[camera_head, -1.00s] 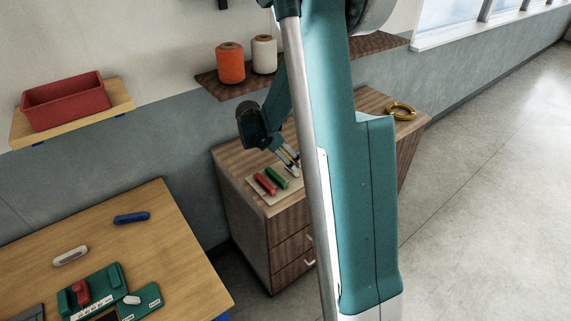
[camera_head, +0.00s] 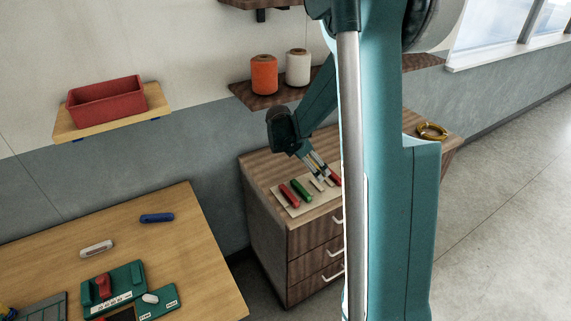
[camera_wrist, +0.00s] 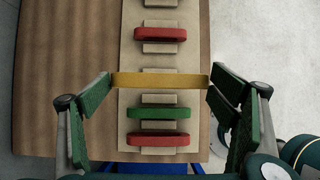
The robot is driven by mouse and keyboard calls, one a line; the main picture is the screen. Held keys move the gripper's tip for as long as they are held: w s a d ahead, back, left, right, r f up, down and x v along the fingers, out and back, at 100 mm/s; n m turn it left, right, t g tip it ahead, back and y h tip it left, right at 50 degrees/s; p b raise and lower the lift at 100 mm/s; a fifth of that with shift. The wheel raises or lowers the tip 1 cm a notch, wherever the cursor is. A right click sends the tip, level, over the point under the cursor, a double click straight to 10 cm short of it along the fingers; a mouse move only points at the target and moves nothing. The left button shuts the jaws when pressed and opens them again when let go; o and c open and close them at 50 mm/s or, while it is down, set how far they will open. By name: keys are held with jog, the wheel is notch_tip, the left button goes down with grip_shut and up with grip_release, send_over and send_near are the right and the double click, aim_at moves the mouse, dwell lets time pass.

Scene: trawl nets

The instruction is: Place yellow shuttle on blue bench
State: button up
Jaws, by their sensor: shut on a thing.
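The yellow shuttle (camera_wrist: 160,80) spans the gap between the fingers of my gripper (camera_wrist: 160,90) in the wrist view. It looks larger than the other shuttles, so it is raised above the pale rack board (camera_wrist: 128,60). In the head view my gripper (camera_head: 318,168) is over the drawer cabinet (camera_head: 262,170); the shuttle is too small to make out there. A wooden-topped bench (camera_head: 190,215) stands at lower left, its top tan; a blue shuttle (camera_head: 157,218) and a white one (camera_head: 97,248) lie on it. Its underside is hidden in the head view.
A red shuttle (camera_wrist: 158,140), a green one (camera_wrist: 158,112) and another red one (camera_wrist: 160,34) rest on the board. A green device (camera_head: 115,285) stands on the bench. Wall shelves carry a red bin (camera_head: 106,103) and orange (camera_head: 264,75) and white (camera_head: 298,67) spools.

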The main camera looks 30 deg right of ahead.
jog(key=shift+a, duration=0.1)
dwell(0.4)
jog(key=w+a+f+n+t+b, duration=0.1)
jog(key=a+n+b, duration=0.1)
jog(key=a, duration=1.2)
jog(key=w+a+f+n+t+y+b, duration=0.1)
jog(key=w+a+n+b, duration=0.1)
jog(key=a, duration=1.3)
jog(key=w+a+f+n+t+b, duration=0.1)
jog(key=a+n+b, duration=0.15)
jog(key=a, duration=1.15)
jog(key=s+a+f+n+t+b, duration=0.1)
jog(key=s+a, duration=0.3)
jog(key=a, duration=1.1)
jog(key=shift+s+f+n+y+b, duration=0.2)
jog(key=shift+s+n+y+b, duration=0.2)
jog(key=shift+n, duration=0.35)
jog(key=shift+a, duration=0.1)
jog(key=shift+f+b, duration=0.5)
jog(key=shift+f, duration=2.65)
jog(key=shift+f+b, duration=0.4)
jog(key=shift+f, duration=1.5)
